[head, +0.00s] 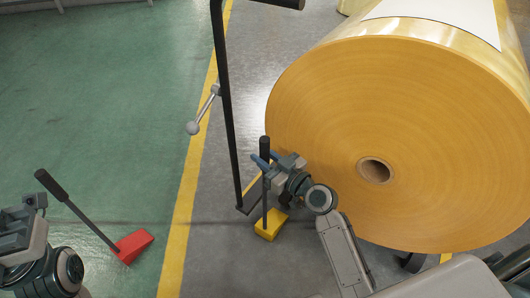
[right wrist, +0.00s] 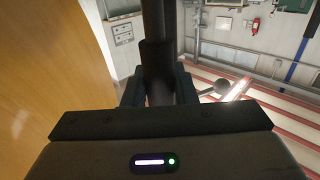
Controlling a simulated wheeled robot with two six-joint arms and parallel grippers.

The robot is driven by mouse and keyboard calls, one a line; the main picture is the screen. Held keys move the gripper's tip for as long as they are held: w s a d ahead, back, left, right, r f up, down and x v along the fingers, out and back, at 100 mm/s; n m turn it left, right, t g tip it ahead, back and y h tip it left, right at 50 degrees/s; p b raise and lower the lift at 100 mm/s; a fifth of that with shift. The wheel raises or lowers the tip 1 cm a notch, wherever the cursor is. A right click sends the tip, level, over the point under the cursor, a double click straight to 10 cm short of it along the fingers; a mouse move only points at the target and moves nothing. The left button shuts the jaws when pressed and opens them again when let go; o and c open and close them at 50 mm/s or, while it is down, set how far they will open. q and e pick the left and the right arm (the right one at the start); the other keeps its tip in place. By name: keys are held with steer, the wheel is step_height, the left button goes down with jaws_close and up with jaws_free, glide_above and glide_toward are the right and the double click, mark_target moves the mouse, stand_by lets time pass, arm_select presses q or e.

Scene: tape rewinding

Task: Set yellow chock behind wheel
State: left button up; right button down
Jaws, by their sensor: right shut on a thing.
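A yellow chock (head: 270,224) with a black upright handle is at the floor, just left of the big tape roll's lower left side. My right gripper (head: 264,163) is shut on the black handle; in the right wrist view the handle (right wrist: 157,75) stands between the two fingers. I cannot tell whether the chock touches the floor. The large yellow-brown tape roll (head: 330,110) fills the right side. My left gripper (head: 30,205) is at the lower left edge, near the red chock; its jaws are not clear.
A red chock (head: 134,245) with a long black handle lies on the green floor (head: 110,110). A black upright bar (head: 227,110) with a grey ball-ended lever (head: 194,127) stands left of the roll. A yellow floor line (head: 186,190) runs beside it.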

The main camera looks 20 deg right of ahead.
steer(key=c, duration=1.2)
jaws_free()
steer(key=shift+o, duration=0.2)
steer(key=shift+s, duration=0.15)
